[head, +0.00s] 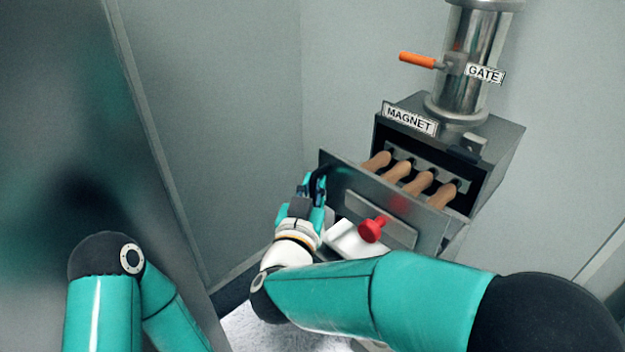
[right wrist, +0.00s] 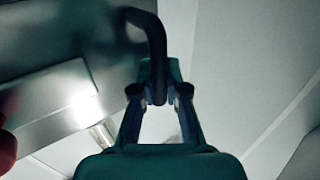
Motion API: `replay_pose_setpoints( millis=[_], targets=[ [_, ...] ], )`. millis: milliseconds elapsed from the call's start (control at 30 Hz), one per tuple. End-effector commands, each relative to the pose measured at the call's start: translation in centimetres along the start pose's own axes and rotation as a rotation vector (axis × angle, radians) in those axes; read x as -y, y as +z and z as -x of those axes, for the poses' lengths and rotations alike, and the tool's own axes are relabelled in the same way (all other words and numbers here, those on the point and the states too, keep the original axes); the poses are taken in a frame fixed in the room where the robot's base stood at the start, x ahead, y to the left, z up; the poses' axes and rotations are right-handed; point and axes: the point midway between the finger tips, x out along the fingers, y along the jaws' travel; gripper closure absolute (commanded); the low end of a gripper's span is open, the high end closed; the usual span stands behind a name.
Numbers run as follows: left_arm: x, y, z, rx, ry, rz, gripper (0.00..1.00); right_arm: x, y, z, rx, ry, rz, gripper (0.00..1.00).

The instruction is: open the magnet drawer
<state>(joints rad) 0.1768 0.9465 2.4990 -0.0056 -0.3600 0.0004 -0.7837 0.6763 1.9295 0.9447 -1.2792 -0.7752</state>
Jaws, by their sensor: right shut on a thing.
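The magnet drawer (head: 360,192) stands pulled out of its grey housing (head: 497,147), under the MAGNET label (head: 409,120). Several tan rods (head: 419,183) run between the drawer front and the housing. My right gripper (head: 315,186) is at the left end of the drawer front, shut on the dark handle, which shows as a bent bar between the fingers in the right wrist view (right wrist: 155,45). The drawer front also fills the upper left there (right wrist: 60,100). My left arm (head: 105,290) shows at the lower left of the head view; its gripper is out of view.
A red knob (head: 373,229) sticks out from the drawer front, close above my right forearm. A steel pipe (head: 470,70) with an orange gate handle (head: 417,60) rises above the housing. Grey walls (head: 220,110) stand behind and to the left.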

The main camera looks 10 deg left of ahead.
Motion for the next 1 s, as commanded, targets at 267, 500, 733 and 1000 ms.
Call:
replay_pose_setpoints(
  millis=[267,500,733,1000],
  targets=[
    [0.0,0.0,0.0,0.000,0.000,0.000,1.00,-0.1,0.1,0.1,0.002,0.005,0.000,1.00],
    [0.0,0.0,0.0,0.000,0.000,0.000,1.00,-0.1,0.0,0.1,0.001,0.007,0.000,0.61],
    [0.0,0.0,0.0,0.000,0.000,0.000,1.00,-0.2,0.0,0.0,0.001,0.007,0.000,0.61],
    [0.0,0.0,0.0,0.000,0.000,0.000,1.00,-0.2,-1.8,0.0,-0.003,0.008,-0.004,0.61]
  ],
)
